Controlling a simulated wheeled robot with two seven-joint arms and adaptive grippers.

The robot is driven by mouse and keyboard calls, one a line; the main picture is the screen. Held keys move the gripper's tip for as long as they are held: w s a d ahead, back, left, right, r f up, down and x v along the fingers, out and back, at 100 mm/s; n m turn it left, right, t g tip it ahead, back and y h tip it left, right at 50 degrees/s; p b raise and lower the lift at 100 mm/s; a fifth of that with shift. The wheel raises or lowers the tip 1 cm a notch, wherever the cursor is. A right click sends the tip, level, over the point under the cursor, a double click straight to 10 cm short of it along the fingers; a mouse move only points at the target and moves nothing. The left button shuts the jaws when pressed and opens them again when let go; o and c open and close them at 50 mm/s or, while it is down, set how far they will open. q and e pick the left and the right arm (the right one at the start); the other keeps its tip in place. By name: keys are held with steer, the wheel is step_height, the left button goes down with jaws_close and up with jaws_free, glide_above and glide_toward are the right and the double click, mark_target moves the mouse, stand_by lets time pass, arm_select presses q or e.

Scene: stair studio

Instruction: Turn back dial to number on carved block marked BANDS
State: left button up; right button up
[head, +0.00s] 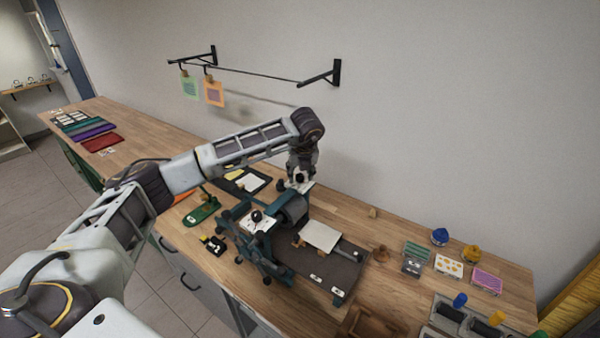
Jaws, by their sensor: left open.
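A dark teal press (290,215) stands on the wooden bench. Its front dial is a dark knob on a white plate (264,226). The back dial's white plate (306,187) shows at the far side of the press, partly hidden by my left gripper. My left gripper (299,181) points down over this back plate with its fingers around or just above the knob; I cannot tell whether they touch it. It is open. No dial number is legible. No block marked BANDS can be read; a small wooden block (373,212) lies behind the press. My right gripper is out of view.
A pale sheet (321,236) lies on the press bed (332,265). A wall rail (255,74) with hanging prints is behind my arm.

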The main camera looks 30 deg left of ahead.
arm_select(q)
steer(key=shift+w+a+f, duration=0.1)
steer(key=shift+w+f, duration=0.05)
steer(key=shift+f, duration=0.35)
steer(key=shift+c, duration=0.4)
steer(key=c, duration=0.9)
steer(key=shift+c, duration=0.2)
